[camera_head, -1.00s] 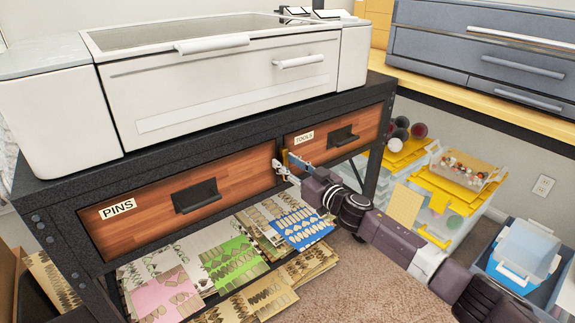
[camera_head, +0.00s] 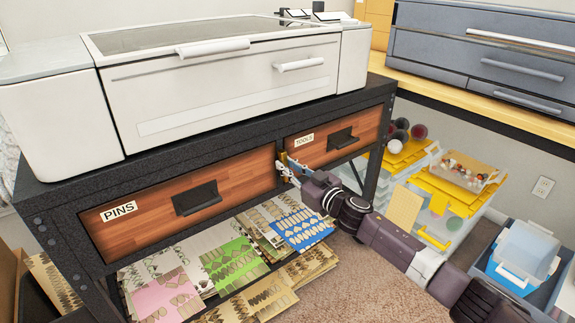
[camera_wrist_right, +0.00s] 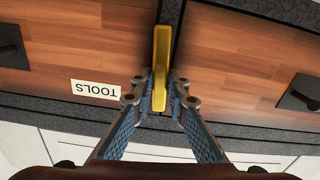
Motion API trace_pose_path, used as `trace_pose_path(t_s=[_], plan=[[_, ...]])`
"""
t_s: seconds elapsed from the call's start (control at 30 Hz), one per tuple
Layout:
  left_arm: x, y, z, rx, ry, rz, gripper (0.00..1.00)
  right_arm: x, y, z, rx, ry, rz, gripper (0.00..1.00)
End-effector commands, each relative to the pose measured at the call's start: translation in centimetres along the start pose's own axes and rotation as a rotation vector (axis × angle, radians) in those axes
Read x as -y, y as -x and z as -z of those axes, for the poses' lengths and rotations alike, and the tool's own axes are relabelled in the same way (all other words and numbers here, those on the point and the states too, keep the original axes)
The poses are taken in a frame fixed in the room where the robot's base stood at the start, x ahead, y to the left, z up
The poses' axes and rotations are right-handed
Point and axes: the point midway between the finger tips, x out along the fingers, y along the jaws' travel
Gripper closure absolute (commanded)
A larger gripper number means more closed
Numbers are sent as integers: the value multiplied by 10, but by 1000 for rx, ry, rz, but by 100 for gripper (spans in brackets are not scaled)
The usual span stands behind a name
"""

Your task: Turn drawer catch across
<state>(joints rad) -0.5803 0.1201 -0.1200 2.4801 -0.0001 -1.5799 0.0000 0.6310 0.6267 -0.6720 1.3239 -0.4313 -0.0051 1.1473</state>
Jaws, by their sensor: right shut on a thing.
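The drawer catch (camera_wrist_right: 161,55) is a yellow bar on the dark post between two wooden drawers. In the wrist view it runs roughly along that post, from between my fingers up the picture. My right gripper (camera_wrist_right: 160,92) is shut on its lower part, one blue-padded finger on each side. In the head view the right gripper (camera_head: 287,167) is at the post, and the catch is small and partly hidden there. The PINS drawer (camera_head: 160,200) is on the left and the TOOLS drawer (camera_head: 318,150) on the right; both look closed. My left gripper is not in view.
A white machine (camera_head: 220,85) stands on the black bench above the drawers. Sheets of small cut pieces (camera_head: 230,262) lie on the shelf below. Clear bins with yellow lids (camera_head: 455,190) stand at the right, close to my right arm.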

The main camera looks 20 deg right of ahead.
Motion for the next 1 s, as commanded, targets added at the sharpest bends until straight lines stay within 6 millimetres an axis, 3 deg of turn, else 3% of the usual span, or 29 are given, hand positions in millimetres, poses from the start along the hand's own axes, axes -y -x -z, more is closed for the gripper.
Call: trace_pose_path(t_s=[0.1, 0.3, 0.6, 1.0], plan=[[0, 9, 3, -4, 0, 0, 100, 1, 0, 1, 1, 85, 0, 100], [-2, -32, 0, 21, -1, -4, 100, 3, 0, 1, 1, 268, -1, 100], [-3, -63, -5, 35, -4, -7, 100, 6, 0, -1, 1, 554, 1, 100], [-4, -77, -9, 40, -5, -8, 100, 9, 0, -6, 2, 934, 0, 100]])
